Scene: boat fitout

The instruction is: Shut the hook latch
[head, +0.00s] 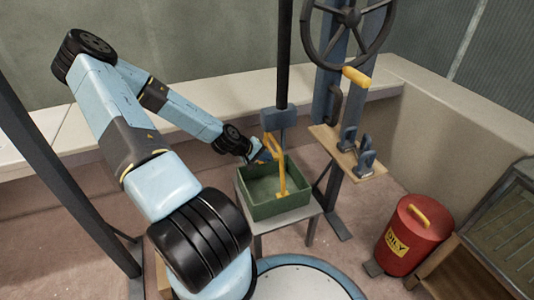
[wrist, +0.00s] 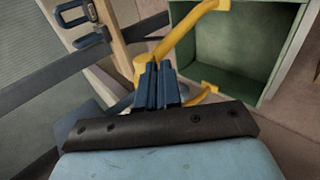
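The hook latch looks to be the pair of blue-grey metal fittings (head: 366,160) on a small wooden board (head: 335,150), right of the green box. In the wrist view the fittings (wrist: 72,16) show at the upper left, one of them a loop, on the pale wooden board (wrist: 112,50). I cannot tell the hook's exact position. My gripper (head: 262,157) is by the left back edge of the green box, apart from the latch. In the wrist view my gripper's dark blue fingers (wrist: 158,72) are together, in front of a yellow handle, with nothing seen between them.
The green box (head: 262,207) with a yellow handle (head: 280,180) stands on a small table. A dark handwheel (head: 350,17) is on a post above the board. A red oily-waste bin (head: 408,240) stands at the right. A dark vertical pole (head: 284,60) rises behind the box.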

